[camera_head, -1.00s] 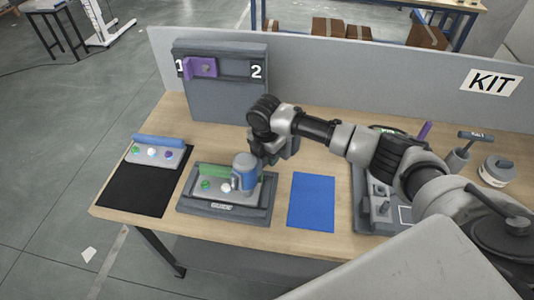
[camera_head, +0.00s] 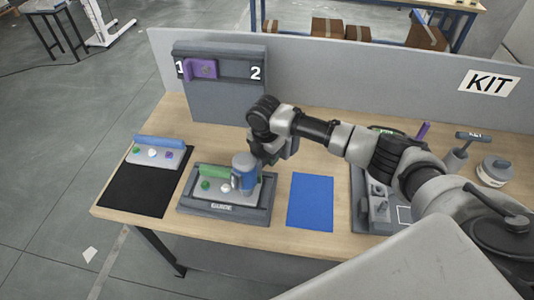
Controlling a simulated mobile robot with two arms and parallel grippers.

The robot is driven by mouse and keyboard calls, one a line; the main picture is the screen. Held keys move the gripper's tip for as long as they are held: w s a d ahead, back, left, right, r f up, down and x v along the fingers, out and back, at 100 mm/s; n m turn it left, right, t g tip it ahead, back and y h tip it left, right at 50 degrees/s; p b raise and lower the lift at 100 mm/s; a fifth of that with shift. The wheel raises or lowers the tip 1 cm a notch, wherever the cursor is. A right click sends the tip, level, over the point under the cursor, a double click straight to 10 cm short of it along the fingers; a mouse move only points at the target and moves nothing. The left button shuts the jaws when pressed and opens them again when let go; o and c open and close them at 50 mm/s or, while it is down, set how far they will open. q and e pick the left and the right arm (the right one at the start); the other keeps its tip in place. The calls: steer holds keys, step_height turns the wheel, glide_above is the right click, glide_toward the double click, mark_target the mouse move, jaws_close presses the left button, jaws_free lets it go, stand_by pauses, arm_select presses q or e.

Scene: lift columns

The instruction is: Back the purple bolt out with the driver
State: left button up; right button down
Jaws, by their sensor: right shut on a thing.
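My right gripper (camera_head: 258,160) is shut on the blue driver (camera_head: 244,176). The driver stands upright over the right end of the grey block in the dark fixture (camera_head: 228,209). A green bolt (camera_head: 205,185) and a white bolt (camera_head: 225,188) show on that block, left of the driver. The spot under the driver is hidden, and I see no purple bolt there. A second block with a blue bar (camera_head: 158,141) at the left carries a green, a white and a purple bolt (camera_head: 169,155). My left gripper is not in view.
A black mat (camera_head: 134,188) lies at the left and a blue mat (camera_head: 310,202) right of the fixture. A board (camera_head: 222,102) with a purple bracket (camera_head: 201,68) stands behind. A grey tray (camera_head: 367,224) and a container (camera_head: 494,172) are at the right.

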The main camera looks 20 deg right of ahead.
steer(key=shift+s+a+f+p, duration=0.1)
steer(key=shift+s+p, duration=0.1)
steer(key=shift+p, duration=0.5)
stand_by(1.1)
steer(key=shift+w+r+p, duration=0.25)
steer(key=shift+r+p, duration=0.5)
steer(key=shift+p, duration=0.1)
steer(key=shift+r+p, duration=0.85)
steer(key=shift+r, duration=0.25)
steer(key=shift+r+p, duration=0.75)
steer(key=shift+r, duration=0.15)
steer(key=shift+r, duration=2)
